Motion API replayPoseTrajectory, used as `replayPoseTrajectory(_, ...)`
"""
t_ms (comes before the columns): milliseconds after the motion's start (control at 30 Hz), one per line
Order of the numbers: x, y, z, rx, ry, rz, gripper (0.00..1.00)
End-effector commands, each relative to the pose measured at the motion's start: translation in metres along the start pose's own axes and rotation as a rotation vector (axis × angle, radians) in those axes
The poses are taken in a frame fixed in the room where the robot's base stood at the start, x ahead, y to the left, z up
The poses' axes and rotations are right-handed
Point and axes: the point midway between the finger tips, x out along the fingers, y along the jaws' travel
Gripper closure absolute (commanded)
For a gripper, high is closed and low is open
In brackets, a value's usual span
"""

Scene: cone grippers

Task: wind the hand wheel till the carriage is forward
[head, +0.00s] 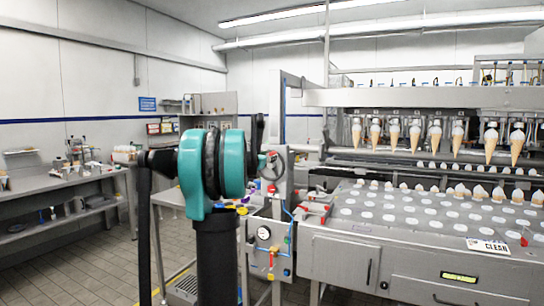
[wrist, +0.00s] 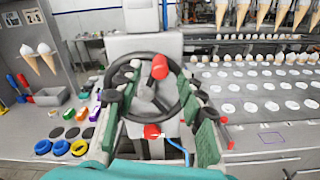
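The hand wheel is a black ring (wrist: 187,97) with a red knob (wrist: 160,67) at its upper right, in the middle of the wrist view. In the head view the hand wheel (head: 279,166) shows partly behind my arm. My gripper (wrist: 160,88) is open, its teal, black-padded fingers on the left and right of the wheel. I cannot tell whether they touch it. A row of cone holders with hanging cones (head: 415,136) spans the machine at right in the head view; I cannot tell whether this is the carriage.
A second red handle (wrist: 152,131) sits below the wheel. The machine's perforated deck (head: 400,225) lies to the right. A side panel with cones (wrist: 35,50) and a shelf with blue and yellow rings (wrist: 62,149) are at left. A workbench (head: 50,185) stands far left; open floor lies before it.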

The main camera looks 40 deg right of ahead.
Motion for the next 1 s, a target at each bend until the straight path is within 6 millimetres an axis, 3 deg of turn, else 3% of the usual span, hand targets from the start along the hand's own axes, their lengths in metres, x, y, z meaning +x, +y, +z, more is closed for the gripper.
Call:
replayPoseTrajectory(100,0.02,0.0,0.0,0.0,0.0,0.0,0.61)
replayPoseTrajectory(300,0.037,0.0,0.0,0.0,0.0,0.0,0.61)
replayPoseTrajectory(667,0.04,0.0,0.0,0.0,0.0,0.001,0.62)
replayPoseTrajectory(900,0.04,0.0,0.0,0.0,0.0,0.001,0.92)
replayPoseTrajectory(1000,0.04,0.0,0.0,0.0,0.0,0.001,1.0)
